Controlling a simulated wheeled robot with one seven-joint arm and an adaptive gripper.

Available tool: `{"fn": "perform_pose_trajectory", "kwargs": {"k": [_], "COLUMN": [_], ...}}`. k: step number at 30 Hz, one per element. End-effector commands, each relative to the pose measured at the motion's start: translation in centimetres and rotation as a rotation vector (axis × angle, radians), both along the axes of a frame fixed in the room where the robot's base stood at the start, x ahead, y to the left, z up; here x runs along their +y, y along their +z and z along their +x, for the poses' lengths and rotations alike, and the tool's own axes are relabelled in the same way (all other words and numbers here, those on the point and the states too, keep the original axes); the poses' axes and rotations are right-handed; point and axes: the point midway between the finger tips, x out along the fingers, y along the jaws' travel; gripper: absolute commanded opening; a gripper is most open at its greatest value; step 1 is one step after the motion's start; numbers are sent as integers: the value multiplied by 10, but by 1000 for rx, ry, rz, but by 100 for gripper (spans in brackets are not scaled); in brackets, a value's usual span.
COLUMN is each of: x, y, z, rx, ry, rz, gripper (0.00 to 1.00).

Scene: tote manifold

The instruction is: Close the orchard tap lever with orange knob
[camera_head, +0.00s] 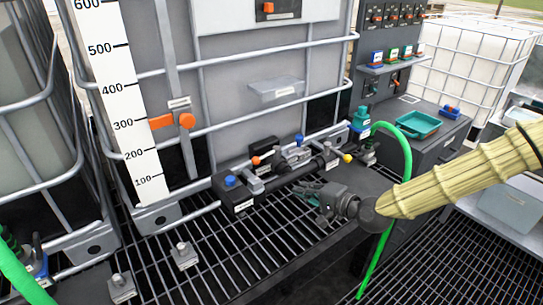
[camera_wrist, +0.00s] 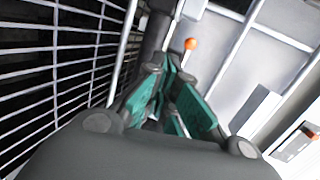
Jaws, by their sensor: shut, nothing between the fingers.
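A manifold of dark valve blocks (camera_head: 232,198) and pipes stands at the foot of the grey tote. The labels are too small to read, so I cannot tell which is the orchard tap. My gripper (camera_head: 302,192) is in front of the manifold, above the grating, shut and empty. In the wrist view, an orange knob (camera_wrist: 190,44) on a thin stem shows just beyond my shut green fingers (camera_wrist: 172,72). A gap appears between knob and fingertips.
A blue knob (camera_head: 230,181) and a yellow knob (camera_head: 347,158) sit on the same manifold. A green hose (camera_head: 405,165) hangs at the right, behind my arm. The grating in front is mostly clear.

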Motion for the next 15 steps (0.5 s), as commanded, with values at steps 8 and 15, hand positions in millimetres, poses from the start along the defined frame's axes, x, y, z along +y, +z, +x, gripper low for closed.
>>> {"fn": "perform_pose_trajectory", "kwargs": {"k": [8,15], "x": [0,18], "y": [44,40], "z": [22,37], "rx": [-52,-50], "ry": [-8,-1], "rz": [82,80], "gripper": [0,0]}}
